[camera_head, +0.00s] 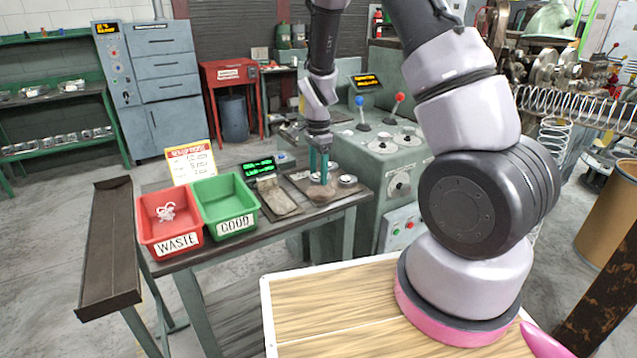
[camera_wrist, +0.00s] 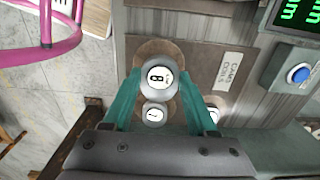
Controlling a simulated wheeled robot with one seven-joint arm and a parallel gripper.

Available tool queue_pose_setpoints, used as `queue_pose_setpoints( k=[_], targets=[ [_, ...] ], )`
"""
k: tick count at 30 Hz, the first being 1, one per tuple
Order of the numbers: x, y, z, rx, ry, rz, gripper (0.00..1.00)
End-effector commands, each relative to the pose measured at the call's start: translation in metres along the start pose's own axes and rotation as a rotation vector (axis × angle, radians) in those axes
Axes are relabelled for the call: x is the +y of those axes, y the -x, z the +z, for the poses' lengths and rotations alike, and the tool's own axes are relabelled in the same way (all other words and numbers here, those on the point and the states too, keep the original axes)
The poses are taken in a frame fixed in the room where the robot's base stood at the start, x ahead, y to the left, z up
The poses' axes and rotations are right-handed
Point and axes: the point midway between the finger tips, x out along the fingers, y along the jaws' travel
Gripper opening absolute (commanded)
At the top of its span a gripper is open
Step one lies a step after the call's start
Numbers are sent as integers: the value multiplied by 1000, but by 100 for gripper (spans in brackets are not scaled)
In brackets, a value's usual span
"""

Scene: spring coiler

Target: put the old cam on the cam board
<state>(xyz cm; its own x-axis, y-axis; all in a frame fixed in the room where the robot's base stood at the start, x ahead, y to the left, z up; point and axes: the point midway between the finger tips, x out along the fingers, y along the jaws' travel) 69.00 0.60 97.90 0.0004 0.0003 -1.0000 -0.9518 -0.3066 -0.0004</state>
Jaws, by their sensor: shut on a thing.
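My gripper (camera_head: 318,176) points down over the brown cam board (camera_head: 298,177) on the bench. In the wrist view, its two teal fingers (camera_wrist: 160,78) are closed on the sides of a round grey cam with a white label that seems to read 8 (camera_wrist: 160,77). Whether this cam touches the board cannot be told. A smaller grey disc marked 1 (camera_wrist: 153,115) shows just below it, between the fingers. Another grey cam (camera_head: 347,181) sits at the board's right side and is partly hidden by the right finger in the wrist view. The board's label (camera_wrist: 229,72) is in the wrist view.
A red WASTE bin (camera_head: 168,217) holding a pale tangled piece and a green GOOD bin (camera_head: 225,205) stand left on the bench. The coiler console (camera_head: 400,160) with levers stands close right.

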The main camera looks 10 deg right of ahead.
Motion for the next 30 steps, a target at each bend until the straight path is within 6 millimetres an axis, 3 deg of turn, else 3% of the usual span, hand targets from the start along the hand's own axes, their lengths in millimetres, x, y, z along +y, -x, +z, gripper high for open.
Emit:
queue_pose_setpoints(
  k=[8, 19, 20, 21, 30],
  targets=[
    [1, -35, 0, -1, 1, 3, 0],
    [0, -39, 0, 0, 2, 1, 0],
    [0, -39, 0, 0, 2, 0, 69],
    [0, -39, 0, 0, 2, 0, 85],
    [0, -38, 0, 0, 2, 0, 88]
  ],
)
